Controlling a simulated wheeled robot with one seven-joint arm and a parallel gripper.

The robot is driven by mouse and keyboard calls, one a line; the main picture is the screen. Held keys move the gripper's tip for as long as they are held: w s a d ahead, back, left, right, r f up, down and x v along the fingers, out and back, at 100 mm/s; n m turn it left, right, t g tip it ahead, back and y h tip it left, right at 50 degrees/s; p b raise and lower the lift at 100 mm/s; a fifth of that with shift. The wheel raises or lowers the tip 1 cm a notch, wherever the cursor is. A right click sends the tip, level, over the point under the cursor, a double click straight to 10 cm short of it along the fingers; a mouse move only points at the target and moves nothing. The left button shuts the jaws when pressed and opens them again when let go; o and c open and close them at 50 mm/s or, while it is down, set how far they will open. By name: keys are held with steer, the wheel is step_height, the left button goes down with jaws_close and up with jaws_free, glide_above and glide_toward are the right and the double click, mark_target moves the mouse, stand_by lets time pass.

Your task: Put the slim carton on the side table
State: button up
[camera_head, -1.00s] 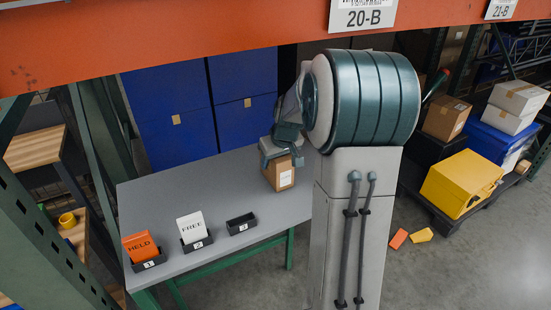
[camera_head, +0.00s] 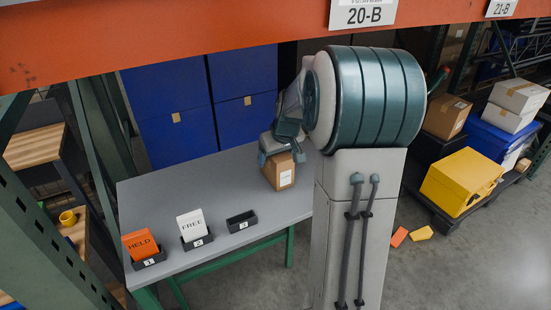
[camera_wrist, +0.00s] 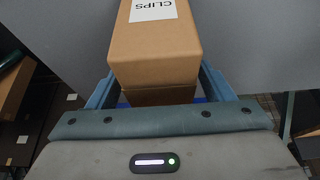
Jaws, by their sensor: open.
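A slim brown carton (camera_head: 279,174) with a white label stands upright near the back right of a grey-topped table (camera_head: 225,185). In the wrist view the carton (camera_wrist: 155,50) has a label reading CLIPS. My gripper (camera_head: 275,150) is at the top of the carton. In the wrist view my gripper (camera_wrist: 158,92) is open, with one blue finger on each side of the carton. A gap shows at the right finger; contact at the left is hard to tell. The undersides of the fingers are hidden. I cannot tell which surface is the side table.
Three small black holders stand along the table's front: one with an orange HELD card (camera_head: 141,245), one with a white FREE card (camera_head: 191,225), and an empty one (camera_head: 241,222). Blue bins (camera_head: 170,110) stand behind. A wood-topped stand (camera_head: 33,146) is at left, a yellow tote (camera_head: 462,182) at right.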

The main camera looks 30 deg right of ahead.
steer(key=v, duration=0.9)
steer(key=shift+s+r+b, duration=0.15)
steer(key=shift+r+b, duration=0.2)
steer(key=shift+b, duration=0.05)
steer(key=shift+s+a+r, duration=0.1)
steer(key=shift+s+r, duration=0.05)
steer(key=shift+r, duration=0.1)
steer(key=shift+s+a+r, duration=0.1)
steer(key=shift+s+a, duration=0.1)
steer(key=shift+a, duration=0.05)
steer(key=s+a+f, duration=0.3)
steer(key=s+a, duration=0.4)
steer(key=s, duration=0.3)
steer(key=s+a+f+g, duration=0.1)
steer(key=s+a+f, duration=0.2)
steer(key=s+a, duration=0.5)
steer(key=s, duration=0.3)
steer(key=shift+s+g, duration=0.3)
steer(key=shift+f, duration=0.15)
